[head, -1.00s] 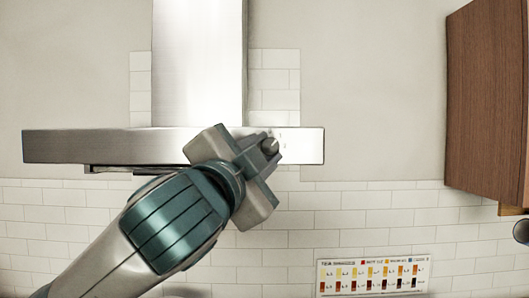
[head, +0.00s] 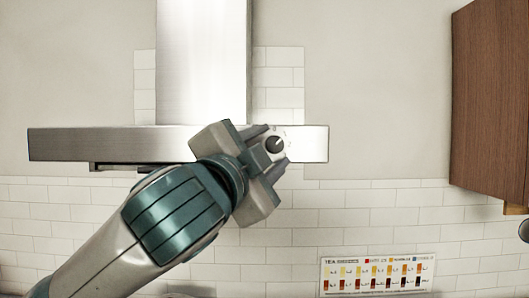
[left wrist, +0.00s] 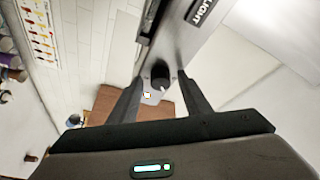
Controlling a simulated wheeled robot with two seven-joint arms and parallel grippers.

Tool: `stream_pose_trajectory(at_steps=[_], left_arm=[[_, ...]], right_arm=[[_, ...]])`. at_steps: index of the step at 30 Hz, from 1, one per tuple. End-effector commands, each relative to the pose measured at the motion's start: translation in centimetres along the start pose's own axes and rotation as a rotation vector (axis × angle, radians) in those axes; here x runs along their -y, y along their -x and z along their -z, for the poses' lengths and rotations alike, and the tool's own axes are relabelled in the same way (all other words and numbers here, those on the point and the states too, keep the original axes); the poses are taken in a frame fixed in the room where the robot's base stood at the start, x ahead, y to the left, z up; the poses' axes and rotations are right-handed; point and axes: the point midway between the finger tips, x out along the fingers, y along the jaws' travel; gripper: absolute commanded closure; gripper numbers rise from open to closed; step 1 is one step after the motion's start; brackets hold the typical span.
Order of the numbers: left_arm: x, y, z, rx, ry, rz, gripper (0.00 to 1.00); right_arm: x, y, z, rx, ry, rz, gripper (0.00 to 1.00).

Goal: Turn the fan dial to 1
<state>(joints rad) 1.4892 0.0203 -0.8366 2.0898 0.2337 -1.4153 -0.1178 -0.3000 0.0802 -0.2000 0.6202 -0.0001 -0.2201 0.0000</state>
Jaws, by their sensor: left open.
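The fan dial (head: 274,145) is a dark round knob on a pale face with small marks, on the right part of the hood's steel front. My left gripper (head: 277,146) is open at the hood front, its fingers close around the dial. In the left wrist view the dark dial (left wrist: 160,75) shows between the tips of the two spread fingers (left wrist: 161,84). I cannot tell whether a finger touches it. The dial's number marks are too small to read. My right gripper is not in view.
The range hood (head: 90,144) spans the left and middle, with its chimney (head: 203,60) above. A wooden cabinet (head: 490,100) hangs at the right. A tea chart (head: 375,275) is on the tiled wall below. The wall between hood and cabinet is clear.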

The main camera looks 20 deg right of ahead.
Motion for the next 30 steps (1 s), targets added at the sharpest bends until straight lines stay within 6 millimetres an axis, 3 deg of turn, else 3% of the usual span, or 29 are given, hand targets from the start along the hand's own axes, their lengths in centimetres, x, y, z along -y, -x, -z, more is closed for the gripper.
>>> stream_pose_trajectory(at_steps=[5,11,30], left_arm=[[-0.1,0.5,0.0,-0.002,0.000,0.001,0.56],[-0.2,2.5,-0.1,-0.002,0.000,0.003,0.56],[-0.3,14.6,-0.1,-0.003,-0.002,0.003,0.56]], right_arm=[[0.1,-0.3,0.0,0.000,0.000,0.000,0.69],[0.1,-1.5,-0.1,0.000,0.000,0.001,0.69],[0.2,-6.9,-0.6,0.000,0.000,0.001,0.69]])
